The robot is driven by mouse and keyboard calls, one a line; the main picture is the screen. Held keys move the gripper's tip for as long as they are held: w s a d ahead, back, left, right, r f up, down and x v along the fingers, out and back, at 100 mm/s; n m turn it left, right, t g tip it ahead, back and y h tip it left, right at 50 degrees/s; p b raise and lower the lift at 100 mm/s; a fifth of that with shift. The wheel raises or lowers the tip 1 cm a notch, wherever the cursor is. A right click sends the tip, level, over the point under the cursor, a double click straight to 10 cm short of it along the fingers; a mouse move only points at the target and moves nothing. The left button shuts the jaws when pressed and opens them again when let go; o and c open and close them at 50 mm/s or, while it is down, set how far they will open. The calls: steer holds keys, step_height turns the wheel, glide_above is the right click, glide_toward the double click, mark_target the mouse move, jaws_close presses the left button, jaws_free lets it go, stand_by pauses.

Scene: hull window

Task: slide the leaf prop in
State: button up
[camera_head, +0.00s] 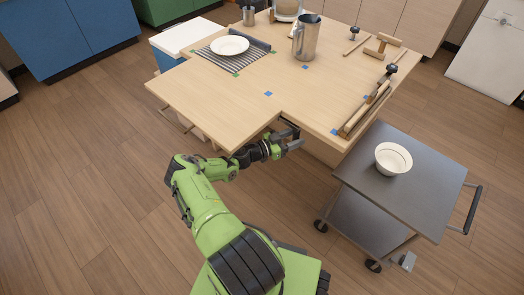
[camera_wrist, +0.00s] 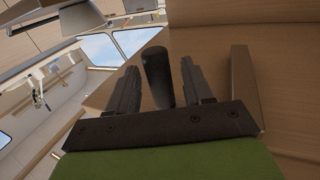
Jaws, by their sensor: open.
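The wooden table (camera_head: 320,85) has a leaf (camera_head: 205,98) sticking out at its left; the leaf lies level with the top. My gripper (camera_head: 292,138) is at the table's near edge, at the inner corner by the leaf. In the wrist view my gripper (camera_wrist: 159,68) is open, with one finger on each side of a dark round peg or knob (camera_wrist: 157,75). I cannot tell whether the fingers touch it. This peg seems to belong to the leaf prop, whose body is mostly hidden under the table. A wooden bar (camera_wrist: 244,85) stands right of the right finger.
A grey cart (camera_head: 415,165) with a white bowl (camera_head: 393,158) stands right of my gripper. On the table are a plate (camera_head: 229,45) on a striped mat, a metal pitcher (camera_head: 305,38) and wooden clamps (camera_head: 366,108). The floor at left is clear.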

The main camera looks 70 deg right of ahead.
steer(key=v, duration=0.6)
steer(key=shift+w, duration=0.1)
stand_by(0.7)
